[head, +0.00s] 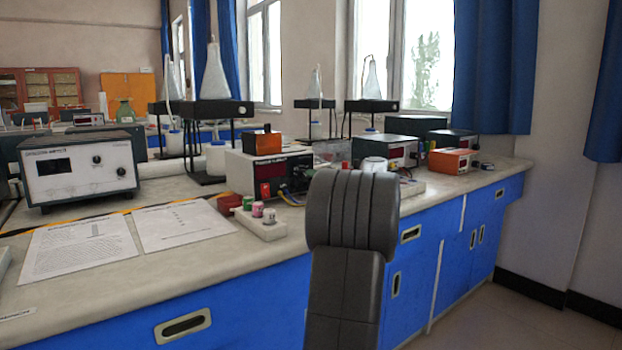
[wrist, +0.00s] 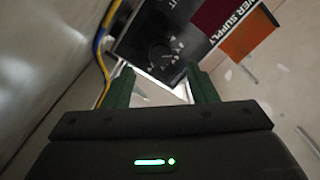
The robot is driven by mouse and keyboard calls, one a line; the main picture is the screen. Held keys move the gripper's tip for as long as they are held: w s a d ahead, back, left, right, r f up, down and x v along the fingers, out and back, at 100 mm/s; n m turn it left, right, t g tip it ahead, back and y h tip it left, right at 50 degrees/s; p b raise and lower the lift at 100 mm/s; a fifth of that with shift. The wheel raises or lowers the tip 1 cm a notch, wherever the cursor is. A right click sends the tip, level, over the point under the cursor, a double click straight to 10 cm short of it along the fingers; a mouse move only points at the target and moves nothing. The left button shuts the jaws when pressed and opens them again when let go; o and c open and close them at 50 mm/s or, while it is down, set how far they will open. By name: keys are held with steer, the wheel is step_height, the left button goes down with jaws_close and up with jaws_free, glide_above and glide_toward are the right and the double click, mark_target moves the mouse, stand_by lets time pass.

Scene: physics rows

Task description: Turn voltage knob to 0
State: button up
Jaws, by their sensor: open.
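In the wrist view, a black panel marked "SUPPLY" (wrist: 128,40) carries a round dark knob (wrist: 160,53) with pale marks around it. The panel looks tilted in this view. My gripper (wrist: 162,84) is open, its two green fingers apart below the knob in the picture, with nothing between them. I cannot tell how far the fingertips are from the knob or its exact setting. In the head view, a white-cased power unit (head: 238,172) with a black front stands behind my arm. My gripper is hidden there, and the knob cannot be made out.
Yellow and blue cables (wrist: 101,55) run left of the panel in the wrist view. In the head view, a block with coloured terminals (head: 262,226) and paper sheets (head: 185,224) lie on the bench. A larger meter box (head: 80,168) stands left; an orange box (head: 453,161) stands right.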

steer(key=p+v, duration=0.1)
steer(key=v, duration=0.7)
steer(key=shift+s+d, duration=0.1)
steer(key=shift+s, duration=0.05)
